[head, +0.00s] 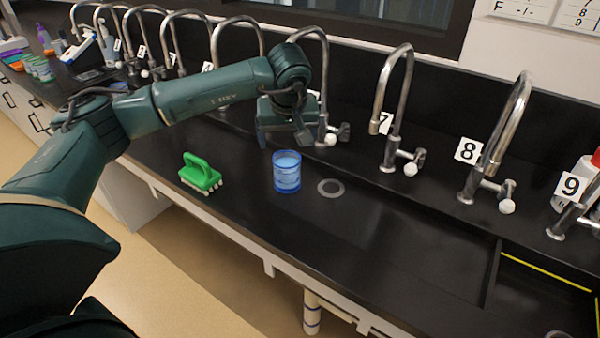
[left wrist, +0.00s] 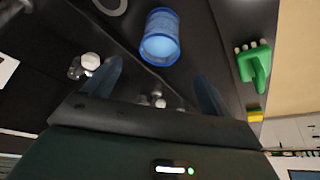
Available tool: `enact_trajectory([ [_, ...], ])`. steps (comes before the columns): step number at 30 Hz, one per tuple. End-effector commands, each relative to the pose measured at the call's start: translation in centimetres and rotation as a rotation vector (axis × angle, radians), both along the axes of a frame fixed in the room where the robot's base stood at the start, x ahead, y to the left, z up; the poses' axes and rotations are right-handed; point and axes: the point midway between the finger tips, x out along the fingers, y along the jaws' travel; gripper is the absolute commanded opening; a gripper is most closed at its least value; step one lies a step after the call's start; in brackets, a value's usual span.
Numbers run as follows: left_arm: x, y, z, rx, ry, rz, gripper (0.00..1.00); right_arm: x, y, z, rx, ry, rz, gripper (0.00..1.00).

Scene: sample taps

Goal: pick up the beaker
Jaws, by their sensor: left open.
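The blue beaker (head: 287,172) stands upright on the black counter (head: 300,230), left of a round drain ring, in the head view. It also shows at the top middle of the left wrist view (left wrist: 160,38). My left gripper (head: 282,140) is above and behind the beaker in the head view. In the left wrist view its two fingers (left wrist: 160,88) are spread apart, with nothing between them, and the beaker lies beyond the fingertips. My right gripper is not in view.
A green brush (head: 200,173) stands left of the beaker, near the counter's front edge. Several curved metal taps line the back, with number cards such as 8 (head: 468,151). The drain ring (head: 331,187) is right of the beaker. The counter in front is clear.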

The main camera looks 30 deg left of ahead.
Motion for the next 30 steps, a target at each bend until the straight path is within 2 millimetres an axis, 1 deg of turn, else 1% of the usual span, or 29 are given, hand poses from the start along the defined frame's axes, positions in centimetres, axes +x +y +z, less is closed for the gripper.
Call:
enact_trajectory([
  [1, 0.1, 0.2, -0.9, 0.000, 0.008, 0.001, 0.84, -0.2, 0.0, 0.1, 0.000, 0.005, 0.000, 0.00],
  [6, 1.1, 0.8, -4.0, -0.003, 0.008, -0.001, 0.84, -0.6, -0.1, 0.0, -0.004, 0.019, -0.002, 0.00],
  [9, 1.6, 1.1, -5.4, -0.004, 0.004, -0.001, 0.84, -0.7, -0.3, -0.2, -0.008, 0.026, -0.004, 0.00],
  [14, 2.0, 1.4, -6.5, -0.006, 0.002, -0.002, 0.84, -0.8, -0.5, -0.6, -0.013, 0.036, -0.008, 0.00],
  [17, 2.2, 1.5, -7.3, -0.005, 0.005, -0.002, 0.84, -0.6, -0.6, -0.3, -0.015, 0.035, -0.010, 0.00],
  [21, 2.6, 1.9, -9.3, -0.005, 0.007, -0.001, 0.84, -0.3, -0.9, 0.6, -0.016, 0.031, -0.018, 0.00],
  [24, 3.1, 2.1, -10.7, -0.006, 0.004, -0.001, 0.84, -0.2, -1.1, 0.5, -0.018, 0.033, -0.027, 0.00],
  [27, 3.3, 2.4, -11.4, -0.007, 0.004, 0.000, 0.84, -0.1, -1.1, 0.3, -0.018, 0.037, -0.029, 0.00],
  [30, 3.4, 2.4, -11.6, -0.007, 0.002, -0.002, 0.84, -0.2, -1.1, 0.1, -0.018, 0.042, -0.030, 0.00],
])
